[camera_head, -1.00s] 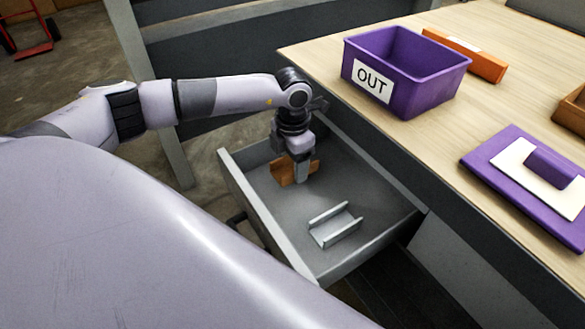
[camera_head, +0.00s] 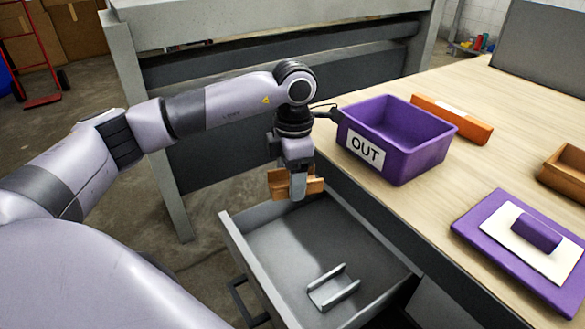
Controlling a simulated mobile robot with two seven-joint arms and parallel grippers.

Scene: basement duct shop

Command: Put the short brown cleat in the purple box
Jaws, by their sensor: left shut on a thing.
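The short brown cleat (camera_head: 314,186) is held in my left gripper (camera_head: 298,190), which is shut on it. The gripper points down and holds the cleat above the far end of the open drawer (camera_head: 266,212), left of the table edge. The purple box (camera_head: 408,158), with a white OUT label, stands on the table to the right of the gripper. The part of its inside that shows looks empty. My right gripper is not in view.
A grey metal cleat (camera_head: 333,287) lies in the drawer. On the wooden table (camera_head: 425,207) are an orange block (camera_head: 452,118) behind the box, a purple pad with a white sheet (camera_head: 522,250) in front, and a brown tray (camera_head: 566,172) at the right edge.

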